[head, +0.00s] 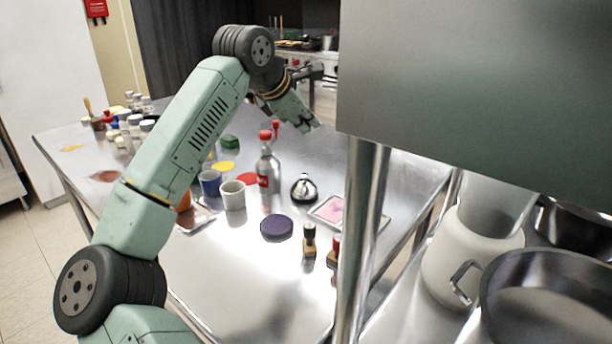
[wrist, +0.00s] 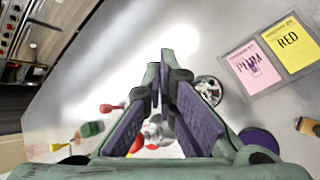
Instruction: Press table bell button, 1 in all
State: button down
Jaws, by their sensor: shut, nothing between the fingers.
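The table bell (head: 304,188) is a silver dome with a small knob on top and a dark base. It stands on the steel table (head: 215,280) right of the grey bottle. In the wrist view the bell (wrist: 208,90) shows from above, just right of the fingers and partly close to the right finger's edge. My gripper (head: 312,124) is above the table, farther back than the bell and apart from it. In the wrist view my gripper (wrist: 165,62) has its purple-padded fingers shut with nothing between them.
A grey bottle (head: 268,172), a white cup (head: 232,195) and a blue cup (head: 210,182) stand left of the bell. A card tray (head: 330,210), a purple disc (head: 276,227) and stamps (head: 309,241) are near it. A steel post (head: 362,235) stands at the right.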

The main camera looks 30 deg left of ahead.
aim_at(307, 176)
notch_tip(307, 176, down, 9)
jog(key=b, duration=0.6)
jog(key=shift+b, duration=0.3)
dwell(1.2)
jog(key=shift+f+b, duration=0.3)
jog(key=shift+f, duration=0.05)
jog(key=shift+f+b, duration=0.4)
jog(key=shift+f, duration=0.1)
dwell(0.6)
jog(key=shift+r, duration=0.1)
jog(key=shift+r+p, duration=0.65)
jog(key=shift+r, duration=0.2)
